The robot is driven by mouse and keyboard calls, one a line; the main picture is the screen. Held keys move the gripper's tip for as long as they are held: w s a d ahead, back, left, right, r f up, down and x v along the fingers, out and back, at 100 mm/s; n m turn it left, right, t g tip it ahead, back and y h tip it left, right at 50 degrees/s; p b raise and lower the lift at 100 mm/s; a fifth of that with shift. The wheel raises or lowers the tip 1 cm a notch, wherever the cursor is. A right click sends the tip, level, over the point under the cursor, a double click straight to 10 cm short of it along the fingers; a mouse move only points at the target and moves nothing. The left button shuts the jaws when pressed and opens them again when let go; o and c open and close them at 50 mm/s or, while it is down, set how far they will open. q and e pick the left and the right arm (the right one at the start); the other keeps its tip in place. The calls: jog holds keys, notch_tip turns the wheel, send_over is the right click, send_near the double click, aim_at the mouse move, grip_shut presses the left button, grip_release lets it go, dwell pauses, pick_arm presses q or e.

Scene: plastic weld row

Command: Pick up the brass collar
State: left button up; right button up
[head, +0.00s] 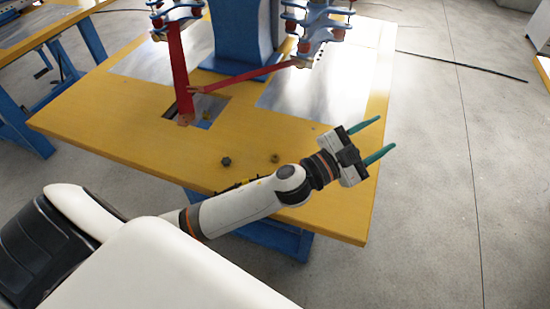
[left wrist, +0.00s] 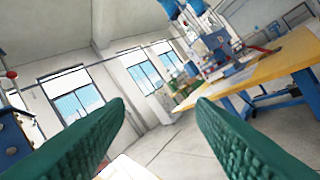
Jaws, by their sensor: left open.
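A small brownish round piece (head: 276,158), which looks like the brass collar, sits on the yellow table (head: 110,128) near its front edge in the head view. It is too small to make out its shape. My left gripper (head: 387,133) is open and empty, with green fingers spread apart. It is to the right of the collar, over the table's right edge, and points away from the collar. In the left wrist view, the open fingers (left wrist: 161,105) have only the distant room between them, and no collar shows there. My right gripper is in neither view.
A dark small part (head: 226,161) sits left of the collar. A blue machine (head: 238,38) with red bars (head: 178,65) stands at the table's back, beside shiny metal plates (head: 318,88). Open floor (head: 445,180) lies to the right. Another bench (head: 50,28) stands at upper left.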

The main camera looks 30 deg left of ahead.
pick_arm(q)
jog(key=d+r+m+g+h, duration=0.2)
jog(key=d+m+g+h, duration=0.25)
jog(key=m+h, duration=0.2)
jog(key=m+g+y, duration=0.7)
jog(key=g+y, duration=0.7)
jog(key=y, duration=0.3)
send_over(275, 154)
jog(key=shift+t+h, duration=0.25)
jog(key=f, duration=1.1)
jog(key=d+f, duration=0.1)
jog(key=f, duration=0.5)
jog(key=shift+s+f+p, duration=0.35)
jog(key=shift+s, duration=0.05)
jog(key=shift+a+f+p, duration=0.2)
jog(key=shift+f+p, duration=0.3)
jog(key=shift+f, duration=2.65)
jog(key=shift+s, duration=0.1)
